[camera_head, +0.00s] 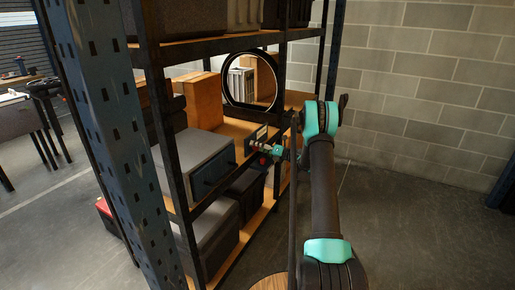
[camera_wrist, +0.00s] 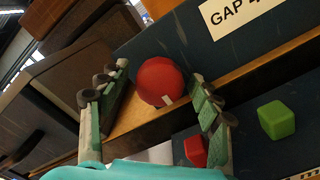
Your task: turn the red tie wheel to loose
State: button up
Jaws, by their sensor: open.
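The red tie wheel (camera_wrist: 160,80) is a round red knob with a small white mark at its lower edge. It sits on a dark panel beside a wooden shelf edge in the wrist view. My gripper (camera_wrist: 159,74) is open, with one green-and-grey finger to the left of the wheel and one to the right. I see gaps between the fingers and the wheel, and I cannot tell the remaining distance in depth. In the head view my gripper (camera_head: 272,151) is at the rack's shelf, by the dark panel, and hides most of the wheel's area.
A white label (camera_wrist: 234,14) reading "GAP" is on the panel. A green block (camera_wrist: 276,120) and a red block (camera_wrist: 195,151) are below the wooden edge, close to the right finger. The rack (camera_head: 100,110) holds a grey box (camera_head: 193,160), a cardboard box (camera_head: 201,99) and a round black frame (camera_head: 226,92).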

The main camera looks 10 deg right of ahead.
jog(key=v, duration=1.2)
jog(key=s+a+r+n+g+h, duration=0.3)
jog(key=s+a+n, duration=0.3)
jog(key=s+n, duration=0.3)
jog(key=s+a+r+n+g+h, duration=0.2)
jog(key=s+a+r+n+h, duration=0.15)
jog(key=s+a+n, duration=0.55)
jog(key=s+d+f+n+h, duration=0.1)
jog(key=s+n, duration=0.4)
jog(key=s, duration=0.5)
jog(key=s+d+f+n+g+h, duration=0.1)
jog(key=s+d+n+h, duration=0.3)
jog(key=s, duration=0.6)
jog(key=s+d+f+n+h, duration=0.3)
jog(key=s+n, duration=0.4)
jog(key=s, duration=0.3)
jog(key=shift+s+d+f, duration=0.15)
jog(key=shift+d+f, duration=0.1)
jog(key=shift+d, duration=0.3)
